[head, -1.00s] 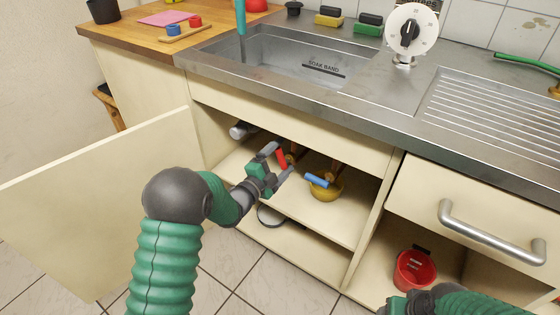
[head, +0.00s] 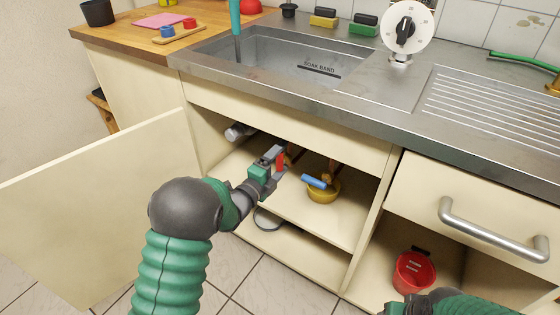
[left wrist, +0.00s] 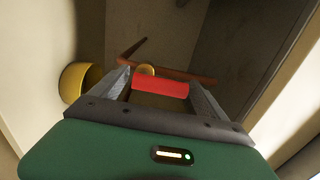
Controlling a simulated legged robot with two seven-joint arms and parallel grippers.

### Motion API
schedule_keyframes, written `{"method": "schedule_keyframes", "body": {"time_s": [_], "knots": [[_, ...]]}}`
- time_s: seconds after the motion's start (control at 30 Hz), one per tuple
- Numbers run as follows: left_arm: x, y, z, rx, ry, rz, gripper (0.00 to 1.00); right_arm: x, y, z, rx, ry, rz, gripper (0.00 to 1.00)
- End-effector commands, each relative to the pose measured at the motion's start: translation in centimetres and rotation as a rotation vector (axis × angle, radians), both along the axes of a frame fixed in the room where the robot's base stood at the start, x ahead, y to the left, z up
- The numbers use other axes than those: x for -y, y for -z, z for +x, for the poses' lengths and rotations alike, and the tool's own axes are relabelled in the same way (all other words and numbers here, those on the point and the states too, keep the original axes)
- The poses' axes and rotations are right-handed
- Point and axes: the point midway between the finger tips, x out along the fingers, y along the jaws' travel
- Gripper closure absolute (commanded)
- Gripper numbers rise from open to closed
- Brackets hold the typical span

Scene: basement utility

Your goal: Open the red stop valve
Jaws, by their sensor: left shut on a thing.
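The red stop valve handle (head: 281,160) is inside the open cabinet under the sink. In the left wrist view the red handle (left wrist: 160,87) lies crosswise between my two fingers, with a copper pipe and brass fitting (left wrist: 147,70) behind it. My left gripper (head: 275,161) is shut on the red handle. A blue valve handle (head: 314,181) sits just to the right, apart from my gripper. My right gripper (head: 405,305) is at the bottom edge, and its fingers cannot be made out.
A yellow bowl (head: 323,192) stands on the shelf below the blue handle. The open cabinet door (head: 95,205) is at the left, beside my left arm. A red bucket (head: 413,272) stands in the right compartment. The sink counter (head: 300,110) overhangs the cabinet.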

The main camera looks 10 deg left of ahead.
Motion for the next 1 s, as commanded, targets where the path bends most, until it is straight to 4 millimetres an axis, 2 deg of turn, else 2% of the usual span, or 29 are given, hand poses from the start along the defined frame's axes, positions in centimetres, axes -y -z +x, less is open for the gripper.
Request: {"method": "schedule_keyframes", "body": {"time_s": [0.03,0.13,0.17,0.27,0.53,0.63,0.77,1.0], "knots": [[0.2,0.7,-0.2,-0.015,0.006,0.005,0.88,0.0,0.1,0.0,0.000,0.000,0.000,0.36],[0.2,0.8,-0.2,-0.015,0.006,0.005,0.88,0.0,0.1,0.0,0.000,0.000,0.000,0.36],[0.2,0.8,-0.2,-0.016,0.006,0.006,0.14,0.0,0.1,0.0,0.000,0.000,0.000,0.36],[0.2,0.7,-0.2,-0.014,0.006,0.005,0.01,0.0,0.1,0.0,0.000,0.000,0.000,0.36],[0.1,0.3,-0.3,-0.008,0.003,0.003,0.00,0.0,-0.1,0.0,0.000,0.000,0.000,0.36],[-0.3,0.1,-1.1,-0.009,0.002,0.002,0.00,0.0,-0.6,0.0,0.000,0.000,0.000,0.36],[-1.4,-0.1,-3.9,-0.011,0.000,0.002,0.00,0.0,-1.9,0.0,0.000,0.000,0.000,0.36],[-3.8,0.1,-10.6,-0.015,0.000,0.002,0.00,0.0,-4.1,0.0,0.000,0.000,0.000,0.36]]}}
